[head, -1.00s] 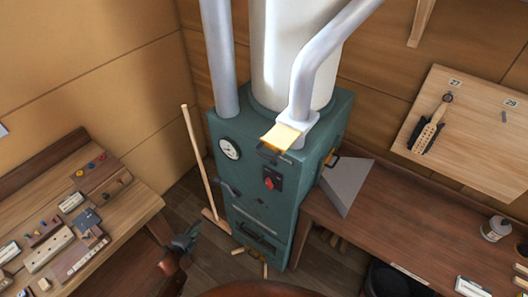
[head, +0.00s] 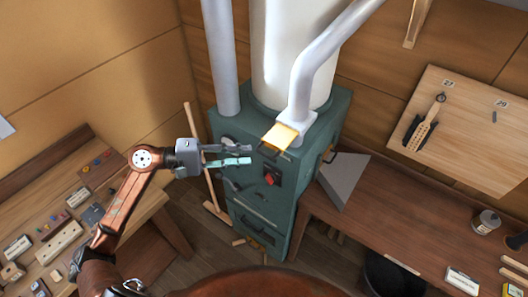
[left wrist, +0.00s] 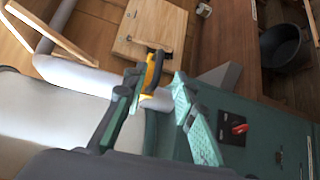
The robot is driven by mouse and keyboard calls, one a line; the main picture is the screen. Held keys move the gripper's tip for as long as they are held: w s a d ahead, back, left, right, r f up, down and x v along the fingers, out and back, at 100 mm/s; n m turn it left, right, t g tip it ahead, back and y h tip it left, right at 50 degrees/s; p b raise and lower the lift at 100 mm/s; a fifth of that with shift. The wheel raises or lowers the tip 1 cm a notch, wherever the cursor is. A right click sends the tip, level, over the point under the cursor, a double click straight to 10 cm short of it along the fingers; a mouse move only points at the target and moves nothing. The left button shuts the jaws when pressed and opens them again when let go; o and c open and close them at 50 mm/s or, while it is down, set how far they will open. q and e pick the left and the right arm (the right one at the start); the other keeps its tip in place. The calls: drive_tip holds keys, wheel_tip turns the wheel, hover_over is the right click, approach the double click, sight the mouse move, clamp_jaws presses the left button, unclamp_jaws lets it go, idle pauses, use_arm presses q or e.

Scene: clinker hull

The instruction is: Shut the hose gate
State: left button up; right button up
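The hose gate is a yellow plate (head: 284,136) with a dark handle at its front end. It sticks out toward me from the grey collar at the foot of the bent pipe (head: 304,98), on top of the green cabinet (head: 250,205). A yellow piece with a black handle, apparently this gate, shows between the fingers in the left wrist view (left wrist: 150,78). My left gripper (head: 250,154) is open and empty, its fingertips just left of the handle and apparently apart from it. My right gripper is in neither current view.
A red switch (head: 271,178) sits on the cabinet front. A second yellow part with a black handle (head: 331,157) is on its right side by a grey hood (head: 344,177). A broom (head: 205,165) leans at left. Workbenches flank the cabinet.

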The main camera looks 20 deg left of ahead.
sight(264, 153)
use_arm(q)
drive_tip(key=p+x, duration=0.2)
drive_tip(key=x, duration=0.3)
drive_tip(key=shift+w+d+r, duration=0.15)
drive_tip(key=shift+w+d+f+p, duration=0.25)
drive_tip(key=shift+w+d+p, duration=0.05)
drive_tip(key=shift+d, duration=0.3)
drive_tip(key=shift+c, duration=0.2)
clamp_jaws()
drive_tip(key=shift+f, duration=0.15)
